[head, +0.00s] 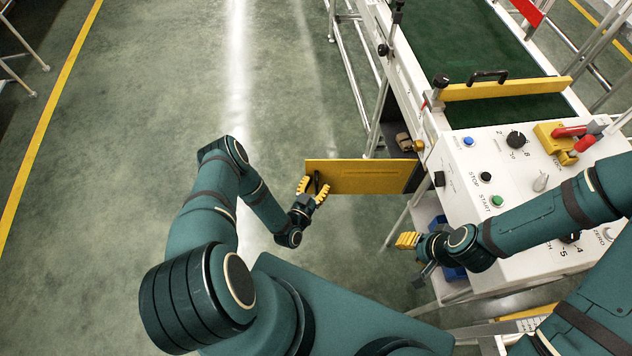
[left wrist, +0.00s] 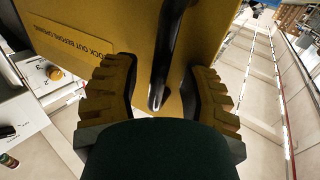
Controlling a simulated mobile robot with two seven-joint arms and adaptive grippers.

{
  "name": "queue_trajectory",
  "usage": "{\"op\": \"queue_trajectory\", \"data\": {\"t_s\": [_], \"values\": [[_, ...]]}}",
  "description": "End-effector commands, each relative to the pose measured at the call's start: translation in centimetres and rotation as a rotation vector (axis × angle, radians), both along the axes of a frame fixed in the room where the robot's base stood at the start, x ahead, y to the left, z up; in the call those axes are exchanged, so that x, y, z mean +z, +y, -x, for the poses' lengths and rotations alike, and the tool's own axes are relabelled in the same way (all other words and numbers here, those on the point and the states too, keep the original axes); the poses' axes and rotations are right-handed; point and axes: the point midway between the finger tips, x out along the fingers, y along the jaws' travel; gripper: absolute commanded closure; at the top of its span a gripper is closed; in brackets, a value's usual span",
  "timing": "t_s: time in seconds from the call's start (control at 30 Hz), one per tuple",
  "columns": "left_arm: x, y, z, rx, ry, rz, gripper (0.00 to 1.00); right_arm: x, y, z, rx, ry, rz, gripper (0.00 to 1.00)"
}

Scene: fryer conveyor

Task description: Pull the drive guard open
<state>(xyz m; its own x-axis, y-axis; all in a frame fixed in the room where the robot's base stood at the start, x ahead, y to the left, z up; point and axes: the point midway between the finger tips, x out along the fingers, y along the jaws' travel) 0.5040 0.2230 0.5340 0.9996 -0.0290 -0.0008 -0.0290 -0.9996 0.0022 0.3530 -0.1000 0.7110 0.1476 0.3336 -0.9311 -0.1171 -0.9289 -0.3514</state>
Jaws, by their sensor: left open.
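The drive guard (head: 358,176) is a yellow panel standing out to the left from the side of the conveyor frame, with a dark opening beside its right end. Its black handle (head: 317,183) is near the free left end. My left gripper (head: 312,190) is open, with one finger on either side of the handle. In the left wrist view the black handle (left wrist: 160,85) runs between the spread fingers, in front of the yellow guard face (left wrist: 105,25) with its printed label. My right gripper (head: 407,241) is beside the control panel; its fingers are too small to judge.
The white control panel (head: 465,180) with buttons and knobs is at the right, below the green conveyor belt (head: 475,60). A yellow bar (head: 505,88) with a black handle crosses the belt. A blue bin (head: 453,273) sits below the panel. Floor on the left is clear.

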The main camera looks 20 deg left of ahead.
Motion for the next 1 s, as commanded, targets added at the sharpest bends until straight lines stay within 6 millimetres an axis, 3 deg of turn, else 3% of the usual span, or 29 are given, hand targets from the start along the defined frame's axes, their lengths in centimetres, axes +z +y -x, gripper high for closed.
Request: {"op": "queue_trajectory", "data": {"t_s": [0.17,0.6,1.0], "values": [[1.7,0.1,-0.1,0.000,-0.001,0.001,0.57,0.0,0.0,0.0,0.000,0.000,0.000,0.60],[8.9,0.1,0.0,0.001,-0.001,0.000,0.57,0.0,0.0,0.0,0.000,0.000,0.000,0.60],[9.9,0.1,0.0,0.002,-0.001,-0.001,0.57,0.0,0.0,0.0,0.000,0.000,0.000,0.60]]}}
